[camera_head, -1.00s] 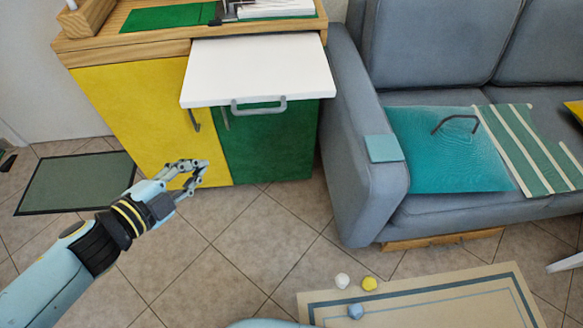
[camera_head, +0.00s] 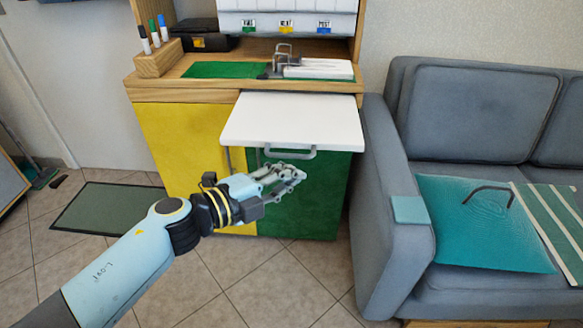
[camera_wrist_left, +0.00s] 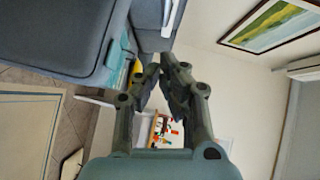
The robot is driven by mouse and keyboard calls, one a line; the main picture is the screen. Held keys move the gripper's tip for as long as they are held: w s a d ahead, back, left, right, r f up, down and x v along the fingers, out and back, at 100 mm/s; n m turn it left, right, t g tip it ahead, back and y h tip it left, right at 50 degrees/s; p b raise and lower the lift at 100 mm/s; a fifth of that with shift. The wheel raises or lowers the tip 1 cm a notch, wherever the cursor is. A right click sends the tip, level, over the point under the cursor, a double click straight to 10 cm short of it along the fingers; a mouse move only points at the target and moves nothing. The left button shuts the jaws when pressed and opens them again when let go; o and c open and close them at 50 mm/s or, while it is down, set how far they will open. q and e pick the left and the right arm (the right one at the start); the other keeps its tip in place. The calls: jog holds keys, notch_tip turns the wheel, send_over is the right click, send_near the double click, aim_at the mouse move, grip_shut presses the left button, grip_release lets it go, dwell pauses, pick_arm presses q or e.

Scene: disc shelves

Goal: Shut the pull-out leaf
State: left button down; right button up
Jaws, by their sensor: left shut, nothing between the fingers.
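The white pull-out leaf (camera_head: 292,121) sticks out from the wooden cabinet, above the green door (camera_head: 318,200). A grey bar handle (camera_head: 290,154) hangs at its front edge. My left gripper (camera_head: 299,175) is shut and empty, just below the handle in the picture and in front of the green door. I cannot tell whether it touches the handle. The left wrist view shows the closed fingers (camera_wrist_left: 170,72) with nothing between them; the leaf is not recognisable there. My right gripper is not in view.
A grey sofa (camera_head: 395,220) stands close to the cabinet's right side. The counter holds a pen block (camera_head: 158,62), a black box (camera_head: 200,40) and a hole punch (camera_head: 283,60). A dark green mat (camera_head: 98,208) lies on the tiled floor at left.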

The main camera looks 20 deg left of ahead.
pick_arm(q)
jog(key=w, duration=0.2)
jog(key=w+a+f+b, duration=0.1)
jog(key=w, duration=0.1)
dwell(0.3)
